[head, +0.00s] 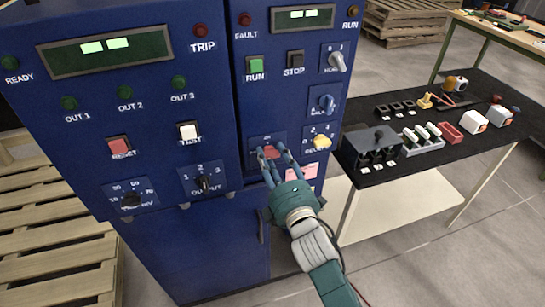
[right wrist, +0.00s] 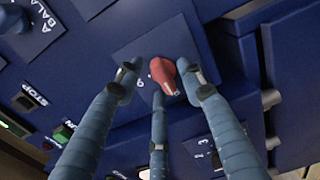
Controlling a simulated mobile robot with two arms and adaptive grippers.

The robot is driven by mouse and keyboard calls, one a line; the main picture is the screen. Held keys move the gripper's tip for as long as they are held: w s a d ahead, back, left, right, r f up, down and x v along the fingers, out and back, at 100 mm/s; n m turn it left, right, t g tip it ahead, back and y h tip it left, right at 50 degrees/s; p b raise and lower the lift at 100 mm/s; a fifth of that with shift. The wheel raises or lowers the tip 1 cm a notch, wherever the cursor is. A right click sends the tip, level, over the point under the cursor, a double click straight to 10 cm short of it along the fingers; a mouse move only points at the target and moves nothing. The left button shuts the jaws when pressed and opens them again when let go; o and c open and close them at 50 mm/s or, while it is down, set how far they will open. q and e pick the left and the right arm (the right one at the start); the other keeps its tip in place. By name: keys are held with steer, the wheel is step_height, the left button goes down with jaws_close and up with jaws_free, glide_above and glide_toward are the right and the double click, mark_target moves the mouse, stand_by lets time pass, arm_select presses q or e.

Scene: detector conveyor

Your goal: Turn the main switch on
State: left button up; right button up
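The main switch is a red rotary knob (head: 271,152) on a small plate on the right part of the blue cabinet, below the HAND-marked and other knobs. My right gripper (head: 274,160) is at this knob, its fingers spread around it. In the right wrist view the red knob (right wrist: 168,76) sits between the fingertips of my right gripper (right wrist: 160,80). One finger is close beside the knob at right; the left finger stands clearly apart from it. Whether the nearer fingers touch it I cannot tell. My left gripper is not in view.
A black table (head: 410,172) with several parts stands at right. Wooden pallets (head: 62,235) lie at left.

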steer(key=c, duration=0.8)
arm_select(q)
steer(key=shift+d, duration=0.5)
arm_select(e)
steer(key=shift+r, duration=0.1)
steer(key=shift+c, duration=0.6)
